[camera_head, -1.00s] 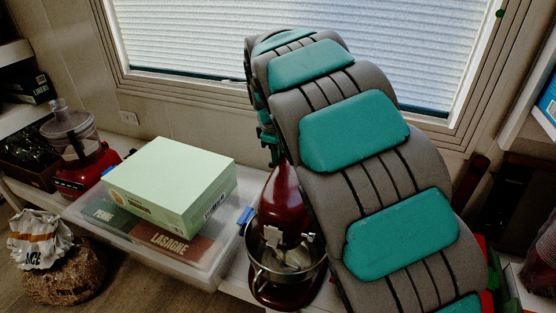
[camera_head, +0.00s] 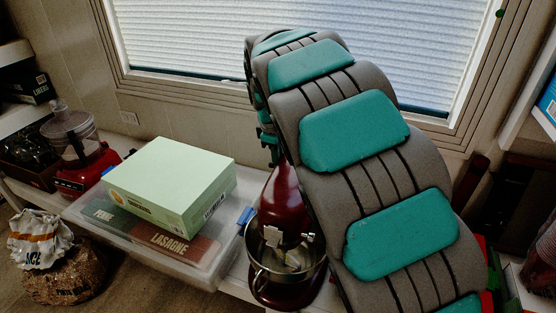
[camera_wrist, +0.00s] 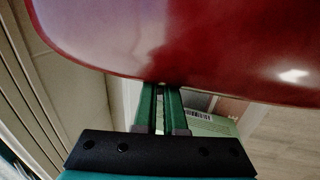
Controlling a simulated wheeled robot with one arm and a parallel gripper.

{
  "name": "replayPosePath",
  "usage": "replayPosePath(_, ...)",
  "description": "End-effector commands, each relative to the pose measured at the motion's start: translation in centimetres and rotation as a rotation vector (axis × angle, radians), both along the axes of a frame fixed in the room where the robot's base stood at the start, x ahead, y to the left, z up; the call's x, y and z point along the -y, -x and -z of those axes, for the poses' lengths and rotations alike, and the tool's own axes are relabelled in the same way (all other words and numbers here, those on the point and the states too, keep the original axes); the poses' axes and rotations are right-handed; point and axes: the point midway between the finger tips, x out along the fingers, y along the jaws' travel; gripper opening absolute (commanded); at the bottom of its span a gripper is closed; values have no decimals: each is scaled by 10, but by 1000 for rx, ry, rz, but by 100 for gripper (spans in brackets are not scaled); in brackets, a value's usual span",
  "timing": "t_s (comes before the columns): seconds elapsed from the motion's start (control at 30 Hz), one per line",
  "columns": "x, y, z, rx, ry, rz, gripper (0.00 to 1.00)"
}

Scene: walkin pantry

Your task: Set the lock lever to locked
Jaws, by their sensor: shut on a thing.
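The dark red stand mixer (camera_head: 284,197) stands on the shelf below the window, with its metal bowl (camera_head: 262,265) under the head. My arm hides its right side in the head view. In the wrist view the glossy red mixer head (camera_wrist: 190,40) fills the top. My gripper (camera_wrist: 161,90) has its two green fingers close together, with the tips at the lower edge of the mixer head. It is shut on the small lock lever, which is mostly hidden between the fingertips and under the edge. Whether the lever is at locked cannot be seen.
Left of the mixer, a pale green box (camera_head: 170,180) lies on a clear lidded bin (camera_head: 205,262) with dark boxes inside. A red food processor (camera_head: 80,160) stands farther left. A window (camera_head: 200,40) is behind. Sacks (camera_head: 60,260) stand at the lower left.

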Motion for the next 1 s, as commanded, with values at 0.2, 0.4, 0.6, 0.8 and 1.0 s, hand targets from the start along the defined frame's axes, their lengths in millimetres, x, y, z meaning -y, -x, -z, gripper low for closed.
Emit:
replayPosePath(0.2,0,0,0,0,0,0,0)
replayPosePath(0.4,2,-6,-1,0,-1,0,0)
replayPosePath(0.6,8,-23,1,-3,1,0,0)
replayPosePath(0.8,9,-25,1,1,0,0,0)
replayPosePath(1.0,10,-26,1,2,0,1,20)
